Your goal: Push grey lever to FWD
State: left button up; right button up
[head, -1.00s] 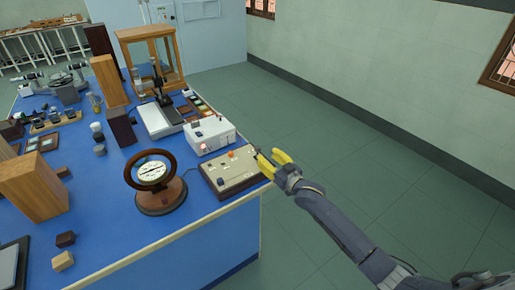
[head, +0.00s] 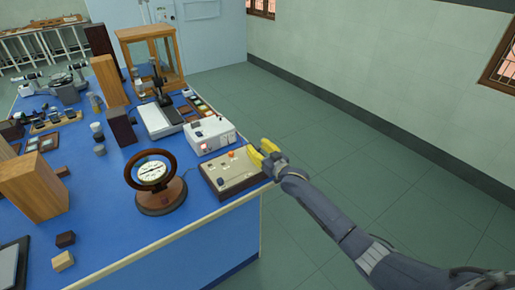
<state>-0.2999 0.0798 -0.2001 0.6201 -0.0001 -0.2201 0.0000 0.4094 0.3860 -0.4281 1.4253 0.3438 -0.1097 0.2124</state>
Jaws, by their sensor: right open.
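A beige control box (head: 226,178) with dark sides sits at the right edge of the blue bench. It has an orange-red knob (head: 231,155) near its back and several small switches and labels on top. The grey lever is too small to pick out, and the yellow fingers cover the box's right end. My right gripper (head: 260,153) has yellow fingers and is open. Its fingers are at the box's right back corner; I cannot tell whether they touch it. My left gripper is not in view.
A round dial meter (head: 153,173) on a dark wooden stand is left of the box. A white instrument (head: 209,135) stands just behind it. Wooden blocks (head: 33,184) and a glass-fronted wooden case (head: 151,55) stand farther left and back. The floor right of the bench is clear.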

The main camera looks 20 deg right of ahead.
jog(key=shift+c, duration=0.5)
grip_shut()
jog(key=shift+w+r, duration=0.1)
jog(key=shift+w, duration=0.05)
jog(key=shift+w+a+g+h, duration=0.15)
jog(key=shift+w+g+h, duration=0.2)
jog(key=shift+g, duration=0.65)
jog(key=shift+w+a+f+g+h, duration=0.1)
jog(key=shift+w+f+g+h, duration=0.15)
jog(key=shift+g, duration=0.35)
jog(key=shift+w+a+g+h, duration=0.1)
jog(key=shift+w+g, duration=0.25)
jog(key=shift+g, duration=0.25)
jog(key=shift+w+a+f+g+h, duration=0.1)
jog(key=shift+w+f+g+h, duration=0.15)
jog(key=shift+g, duration=0.35)
jog(key=shift+o, duration=0.5)
grip_release()
